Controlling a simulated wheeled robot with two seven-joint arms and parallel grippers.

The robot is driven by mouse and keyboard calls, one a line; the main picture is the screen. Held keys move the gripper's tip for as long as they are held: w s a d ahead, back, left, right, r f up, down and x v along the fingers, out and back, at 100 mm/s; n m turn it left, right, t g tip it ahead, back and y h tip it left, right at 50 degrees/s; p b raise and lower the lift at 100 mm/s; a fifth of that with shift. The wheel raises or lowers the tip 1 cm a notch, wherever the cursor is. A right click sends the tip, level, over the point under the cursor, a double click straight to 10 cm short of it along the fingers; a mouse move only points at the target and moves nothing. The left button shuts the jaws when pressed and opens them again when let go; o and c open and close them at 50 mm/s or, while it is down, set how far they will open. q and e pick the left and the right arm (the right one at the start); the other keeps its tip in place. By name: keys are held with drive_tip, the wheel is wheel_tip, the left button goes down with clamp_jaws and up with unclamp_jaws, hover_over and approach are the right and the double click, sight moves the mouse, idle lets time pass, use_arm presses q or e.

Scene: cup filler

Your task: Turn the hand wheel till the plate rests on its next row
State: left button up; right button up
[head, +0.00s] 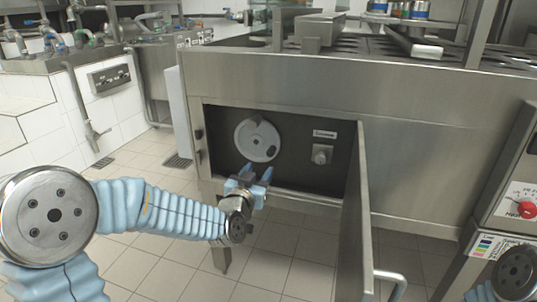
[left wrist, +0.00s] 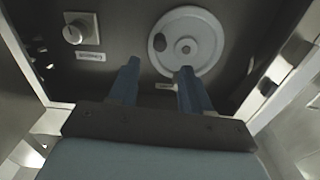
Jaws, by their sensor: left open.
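The hand wheel (head: 257,140) is a light grey disc on the dark panel inside the machine's open front compartment. A plate with dark openings (head: 350,42) seems to lie on the machine top, partly hidden by bars.
The open door (head: 358,210) stands out to the right of the compartment. A small square-based knob (head: 321,154) and a label sit right of the wheel. A cabinet with a red dial (head: 523,208) is at far right. The tiled floor in front is clear.

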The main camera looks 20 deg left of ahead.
sight(269, 155)
use_arm(q)
drive_tip(key=w, duration=0.9)
drive_tip(key=shift+d+p, duration=0.15)
drive_tip(key=shift+p, duration=0.2)
drive_tip(key=shift+c, duration=0.3)
clamp_jaws()
